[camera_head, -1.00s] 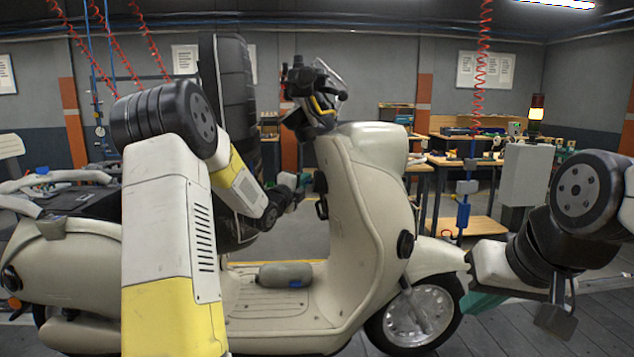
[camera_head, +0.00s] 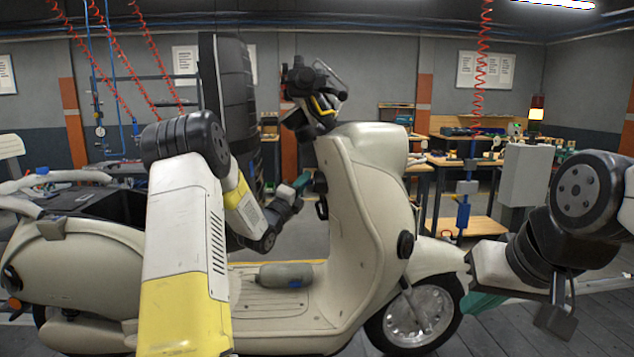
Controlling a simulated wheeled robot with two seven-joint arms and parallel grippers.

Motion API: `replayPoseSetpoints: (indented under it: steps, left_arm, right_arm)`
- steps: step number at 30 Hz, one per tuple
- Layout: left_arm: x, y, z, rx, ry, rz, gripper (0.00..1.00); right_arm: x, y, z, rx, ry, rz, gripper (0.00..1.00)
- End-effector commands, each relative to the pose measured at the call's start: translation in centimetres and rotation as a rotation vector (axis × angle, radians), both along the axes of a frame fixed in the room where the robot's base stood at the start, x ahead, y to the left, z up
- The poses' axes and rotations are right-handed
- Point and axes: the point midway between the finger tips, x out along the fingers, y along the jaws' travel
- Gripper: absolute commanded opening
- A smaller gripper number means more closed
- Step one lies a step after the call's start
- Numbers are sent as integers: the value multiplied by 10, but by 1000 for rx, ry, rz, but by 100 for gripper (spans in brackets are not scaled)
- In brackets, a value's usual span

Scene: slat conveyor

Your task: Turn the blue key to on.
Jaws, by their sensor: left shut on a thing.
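My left gripper (camera_head: 301,182) is at the inner face of the cream scooter's front shield (camera_head: 352,200), below the handlebar. Its teal fingertips point up and to the right, towards a small dark part on the shield. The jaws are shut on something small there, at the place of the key. The blue key itself is hidden by the fingers or too small to make out, so its turn angle cannot be read. My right gripper (camera_head: 485,303) is low at the right, beside the front wheel, far from the key. Its jaws cannot be made out clearly.
The handlebar (camera_head: 312,95) stands above the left gripper. A grey rounded object (camera_head: 286,274) lies on the scooter's footboard. A large dark tyre (camera_head: 230,105) stands behind my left arm. Workbenches (camera_head: 470,155) and a grey box (camera_head: 527,175) are at the back right.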

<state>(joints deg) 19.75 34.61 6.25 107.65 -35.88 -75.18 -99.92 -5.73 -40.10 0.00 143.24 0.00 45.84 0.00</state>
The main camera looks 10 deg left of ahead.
Motion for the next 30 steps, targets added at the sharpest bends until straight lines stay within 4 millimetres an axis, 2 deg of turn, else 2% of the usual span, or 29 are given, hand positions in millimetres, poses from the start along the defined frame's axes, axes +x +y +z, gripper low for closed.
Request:
replayPoseSetpoints:
  steps: [4,12,18,19,22,23,30]
  left_arm:
    - [1,1,-2,5,-18,-2,0]
    - [1,0,-1,61,-223,-30,0]
    - [1,2,1,64,-233,-31,0]
    - [1,2,1,63,-234,-30,13]
    - [1,3,1,64,-232,-27,33]
    - [1,3,1,65,-232,-26,37]
    - [1,5,0,65,-229,-23,37]
  right_arm:
    - [0,0,0,0,0,0,0]
    - [0,0,0,0,-1,0,0]
    - [0,0,0,0,0,0,0]
    - [0,0,0,0,0,0,0]
    - [0,0,0,0,0,0,0]
    - [0,0,0,0,0,0,0]
    - [0,0,0,0,0,0,0]
